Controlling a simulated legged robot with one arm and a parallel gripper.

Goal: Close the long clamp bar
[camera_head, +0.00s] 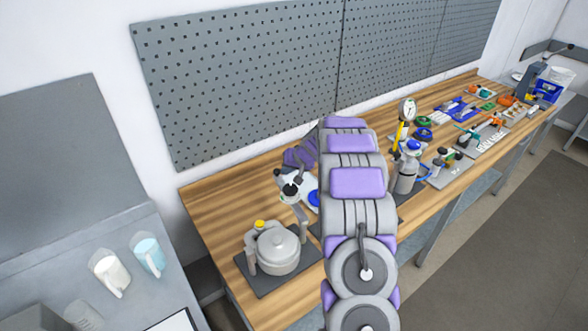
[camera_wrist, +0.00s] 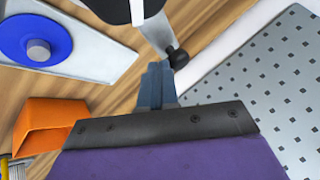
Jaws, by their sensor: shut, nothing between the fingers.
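A grey metal bar (camera_wrist: 153,32) with a black knob (camera_wrist: 178,58) shows at the top of the wrist view; it looks like the long clamp bar, but I cannot tell its full shape. My gripper (camera_wrist: 158,70) is shut and empty. Its fingertips appear just beside the knob and the bar's end; I cannot tell whether they touch. In the head view a black-topped device (camera_head: 290,190) with a grey bar (camera_head: 300,218) stands on the bench left of my arm. My arm hides much of this area and my fingertips.
The wooden bench (camera_head: 218,205) runs along a pegboard wall (camera_head: 240,75). A grey lidded pot (camera_head: 278,250) stands front left. A blue disc (camera_wrist: 38,40) on a white plate and an orange block (camera_wrist: 48,122) lie left in the wrist view. Several tools fill the bench's right side.

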